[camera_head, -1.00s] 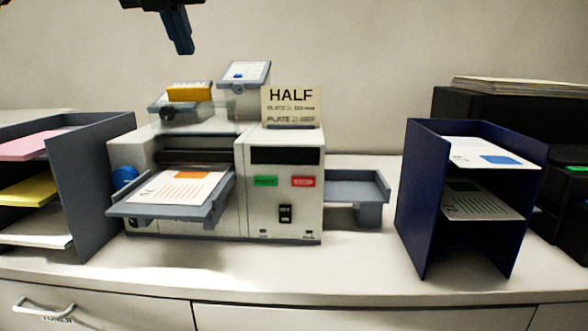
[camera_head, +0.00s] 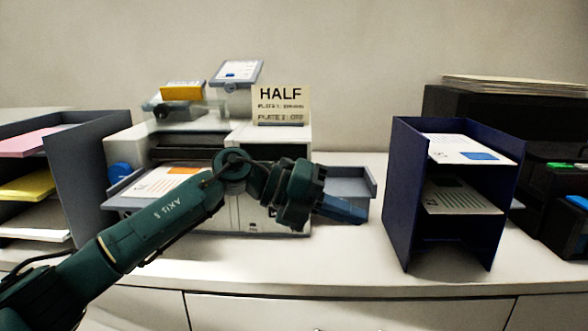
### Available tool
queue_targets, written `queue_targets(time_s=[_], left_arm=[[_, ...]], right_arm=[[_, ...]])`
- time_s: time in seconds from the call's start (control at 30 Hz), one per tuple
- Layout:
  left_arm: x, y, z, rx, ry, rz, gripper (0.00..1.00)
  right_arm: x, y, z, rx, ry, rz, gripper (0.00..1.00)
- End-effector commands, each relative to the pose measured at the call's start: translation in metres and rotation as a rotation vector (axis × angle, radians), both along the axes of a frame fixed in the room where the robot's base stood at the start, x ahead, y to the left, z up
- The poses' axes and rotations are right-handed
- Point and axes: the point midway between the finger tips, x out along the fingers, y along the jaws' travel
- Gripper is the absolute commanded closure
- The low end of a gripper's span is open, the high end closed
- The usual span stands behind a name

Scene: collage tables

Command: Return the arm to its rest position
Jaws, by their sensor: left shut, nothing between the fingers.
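My left arm comes in from the lower left. It reaches across the front of the printing machine (camera_head: 213,139). My left gripper (camera_head: 362,214) is shut and empty, its fingers pointing right and slightly down. It is in front of the machine's right side tray (camera_head: 350,182), and I cannot tell how far apart they are. The arm hides the machine's button panel and part of its left tray (camera_head: 130,202), where a printed sheet (camera_head: 165,182) lies. My right gripper is not in view.
A dark blue two-level rack (camera_head: 400,200) with printed sheets stands to the right. A grey paper rack (camera_head: 85,170) with pink, yellow and white paper stands at the left. A HALF sign (camera_head: 281,104) is on the machine. The counter between tray and blue rack is clear.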

Motion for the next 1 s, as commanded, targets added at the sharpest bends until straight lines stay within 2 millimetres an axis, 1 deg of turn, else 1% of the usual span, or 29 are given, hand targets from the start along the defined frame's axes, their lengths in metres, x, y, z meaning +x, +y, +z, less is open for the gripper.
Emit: queue_targets(time_s=[0.03,0.1,0.2,0.27,0.37,0.47,0.57,0.63,0.67,0.7,0.77,0.8,0.87,0.9,0.97,1.0], left_arm=[[-0.010,-0.008,-0.012,-0.102,0.077,0.000,1.00],[-0.019,-0.015,-0.021,-0.246,0.175,0.022,1.00],[-0.027,-0.015,-0.032,-0.439,0.325,0.086,1.00],[-0.028,-0.011,-0.040,-0.548,0.419,0.142,1.00],[-0.026,0.004,-0.058,-0.713,0.578,0.259,1.00],[-0.023,0.026,-0.085,-0.851,0.741,0.405,1.00],[-0.023,0.053,-0.121,-0.963,0.906,0.575,1.00],[-0.026,0.074,-0.152,-1.022,1.022,0.706,1.00],[-0.029,0.083,-0.166,-1.044,1.070,0.763,1.00],[-0.034,0.096,-0.185,-1.067,1.136,0.844,1.00],[-0.045,0.115,-0.216,-1.092,1.234,0.968,1.00],[-0.055,0.128,-0.238,-1.101,1.299,1.054,1.00],[-0.074,0.148,-0.270,-1.106,1.394,1.182,1.00],[-0.089,0.160,-0.290,-1.102,1.456,1.268,1.00],[-0.113,0.177,-0.319,-1.088,1.543,1.390,1.00],[-0.130,0.187,-0.335,-1.073,1.597,1.466,1.00]], right_arm=[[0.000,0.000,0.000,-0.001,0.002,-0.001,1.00],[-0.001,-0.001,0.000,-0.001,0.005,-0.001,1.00],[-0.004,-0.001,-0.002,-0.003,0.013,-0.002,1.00],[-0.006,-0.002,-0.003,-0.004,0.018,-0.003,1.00],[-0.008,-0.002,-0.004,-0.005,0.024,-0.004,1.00],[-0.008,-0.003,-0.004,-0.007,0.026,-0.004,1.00],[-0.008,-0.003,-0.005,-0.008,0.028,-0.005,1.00],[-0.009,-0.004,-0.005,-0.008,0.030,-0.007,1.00],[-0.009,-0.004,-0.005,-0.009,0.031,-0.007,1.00],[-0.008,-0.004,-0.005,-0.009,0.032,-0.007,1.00],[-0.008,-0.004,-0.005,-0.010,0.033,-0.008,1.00],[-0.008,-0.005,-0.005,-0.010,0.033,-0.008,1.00],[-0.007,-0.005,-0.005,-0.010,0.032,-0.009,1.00],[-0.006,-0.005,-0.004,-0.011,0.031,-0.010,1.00],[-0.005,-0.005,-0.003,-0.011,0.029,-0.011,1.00],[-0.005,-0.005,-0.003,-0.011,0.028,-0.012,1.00]])
